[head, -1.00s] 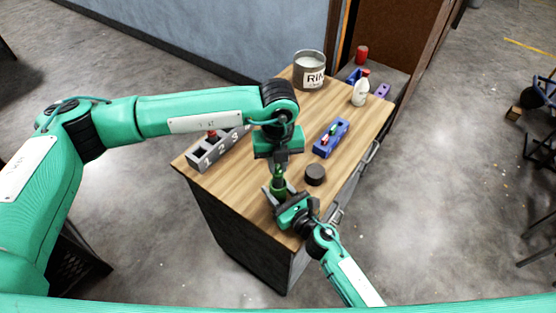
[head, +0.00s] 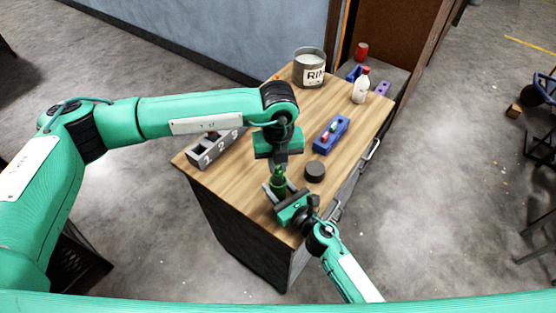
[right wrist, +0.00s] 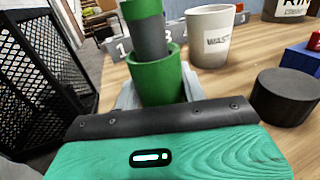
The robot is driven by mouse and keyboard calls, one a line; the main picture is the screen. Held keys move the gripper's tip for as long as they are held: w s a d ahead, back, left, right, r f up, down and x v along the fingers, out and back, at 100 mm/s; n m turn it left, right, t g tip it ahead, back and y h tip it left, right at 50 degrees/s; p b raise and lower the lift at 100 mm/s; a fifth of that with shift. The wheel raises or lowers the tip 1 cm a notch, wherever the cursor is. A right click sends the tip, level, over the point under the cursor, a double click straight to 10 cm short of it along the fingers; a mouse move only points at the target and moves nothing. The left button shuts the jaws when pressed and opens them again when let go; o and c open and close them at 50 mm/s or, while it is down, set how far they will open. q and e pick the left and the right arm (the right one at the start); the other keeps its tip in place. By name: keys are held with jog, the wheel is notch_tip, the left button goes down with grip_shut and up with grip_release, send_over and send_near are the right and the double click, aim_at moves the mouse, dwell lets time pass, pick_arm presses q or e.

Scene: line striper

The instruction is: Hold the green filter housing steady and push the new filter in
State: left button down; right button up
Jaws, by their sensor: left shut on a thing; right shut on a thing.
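The green filter housing (head: 278,189) stands upright at the table's near edge, and my right gripper (head: 281,193) is shut around it. In the right wrist view the housing (right wrist: 157,78) is an open-topped green cup between my grey fingers. The new filter (right wrist: 148,38) is a dark grey cylinder with a green top, upright over the housing. Its lower end appears to be inside the housing mouth; how deep, I cannot tell. My left gripper (head: 281,159) is directly above, shut on the filter's upper end. The arm hides part of that grip.
A dark round puck (head: 315,171) lies right of the housing. A grey numbered rack (head: 215,150), a blue tray (head: 331,134), a rinse can (head: 310,69) and a white bottle (head: 361,89) stand farther back. A waste cup (right wrist: 211,36) shows behind the housing.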

pick_arm(q)
jog(key=shift+f, duration=2.15)
jog(key=c, duration=0.9)
grip_release()
jog(key=shift+c, duration=0.2)
jog(key=shift+r, duration=0.15)
jog(key=shift+r, duration=3.45)
pick_arm(e)
jog(key=o, duration=1.3)
jog(key=shift+s, duration=0.1)
